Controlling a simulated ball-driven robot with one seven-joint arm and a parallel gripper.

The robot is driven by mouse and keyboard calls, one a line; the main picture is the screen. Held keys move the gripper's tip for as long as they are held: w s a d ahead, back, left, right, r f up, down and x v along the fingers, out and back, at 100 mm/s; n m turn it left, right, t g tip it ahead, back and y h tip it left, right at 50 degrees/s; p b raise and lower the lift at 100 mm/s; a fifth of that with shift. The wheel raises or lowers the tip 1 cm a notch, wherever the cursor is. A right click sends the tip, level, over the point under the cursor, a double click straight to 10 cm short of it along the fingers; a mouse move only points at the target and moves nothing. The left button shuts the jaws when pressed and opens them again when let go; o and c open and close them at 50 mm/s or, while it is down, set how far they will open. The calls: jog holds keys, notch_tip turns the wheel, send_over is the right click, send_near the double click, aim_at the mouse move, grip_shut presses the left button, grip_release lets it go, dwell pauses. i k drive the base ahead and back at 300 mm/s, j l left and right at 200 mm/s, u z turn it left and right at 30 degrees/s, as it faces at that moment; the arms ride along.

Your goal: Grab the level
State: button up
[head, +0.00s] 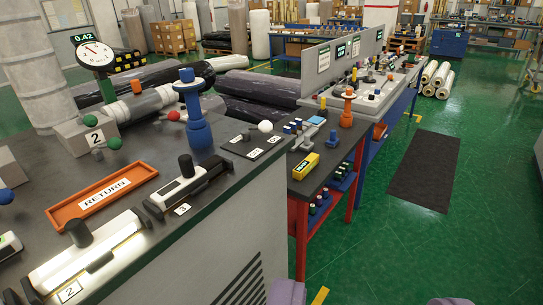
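A short yellow block with dark markings (304,166) lies on the dark top of the red-legged bench, near its front edge. It may be the level, but it is too small to be sure. My gripper (368,298) shows only as two purple finger parts at the bottom edge, set wide apart with nothing visible between them. It is well in front of and below the yellow block, apart from it. Most of the gripper is out of frame.
On the near grey cabinet are an orange RETURN tray (102,194), a blue spindle (196,118) and black-and-white devices numbered 2 (88,258) and 3 (185,186). A blue-legged bench (366,88) stands beyond. The green floor at right is clear around a dark mat (424,170).

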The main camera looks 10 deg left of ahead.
aim_at(300, 172)
jog(key=i+l+u, duration=0.1)
jog(key=u, duration=0.4)
jog(key=i+l+u, duration=0.15)
jog(key=u, duration=0.3)
jog(key=i+l+u, duration=0.2)
jog(key=u, duration=0.15)
jog(key=i+l+u, duration=0.15)
jog(key=l+u, duration=0.25)
jog(key=i+l+u, duration=0.15)
jog(key=l+u, duration=0.2)
jog(key=i+l+u, duration=0.3)
jog(key=l, duration=1.6)
jog(key=l+u, duration=0.25)
jog(key=l, duration=1.7)
